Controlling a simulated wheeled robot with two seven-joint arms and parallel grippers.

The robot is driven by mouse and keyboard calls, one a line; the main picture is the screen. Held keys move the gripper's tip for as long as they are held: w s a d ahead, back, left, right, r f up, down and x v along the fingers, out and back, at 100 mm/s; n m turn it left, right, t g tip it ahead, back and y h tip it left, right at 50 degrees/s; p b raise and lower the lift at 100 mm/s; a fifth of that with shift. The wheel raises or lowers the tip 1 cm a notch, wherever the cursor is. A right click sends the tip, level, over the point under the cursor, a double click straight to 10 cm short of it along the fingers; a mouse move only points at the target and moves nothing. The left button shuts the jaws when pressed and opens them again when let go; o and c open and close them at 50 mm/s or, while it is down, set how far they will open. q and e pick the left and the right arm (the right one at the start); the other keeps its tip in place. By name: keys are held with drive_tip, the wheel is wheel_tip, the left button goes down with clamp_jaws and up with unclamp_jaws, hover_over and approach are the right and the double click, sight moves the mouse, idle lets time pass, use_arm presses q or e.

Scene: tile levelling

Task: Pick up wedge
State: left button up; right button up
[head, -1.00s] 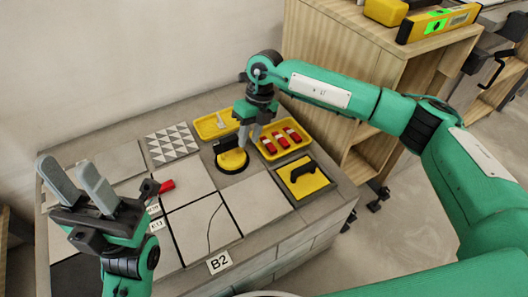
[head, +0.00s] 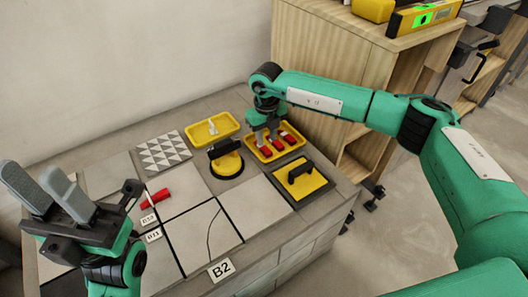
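Several red wedges (head: 278,142) lie in a yellow tray (head: 299,148) towards the right of the worktop. My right gripper (head: 267,136) points down over the left part of this tray. Its two grey fingers are spread apart, with the fingertips close to the wedges. I cannot tell whether they touch one. Another red wedge (head: 155,199) lies on the tiles at the left, beside small white labels. My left gripper (head: 44,192) is open and empty at the far left, with its fingers pointing up.
A yellow and black suction cup (head: 226,165) stands left of the wedge tray. A second yellow tray (head: 202,133) with a white item is behind it. A black-handled yellow float (head: 300,180) lies at the right. One tile (head: 202,235) has a crack, near the B2 label (head: 221,270).

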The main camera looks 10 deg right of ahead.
sight(266, 150)
wheel_tip(266, 150, down, 5)
drive_tip(key=shift+r+b, duration=0.1)
drive_tip(key=shift+b, duration=0.95)
drive_tip(key=c, duration=0.7)
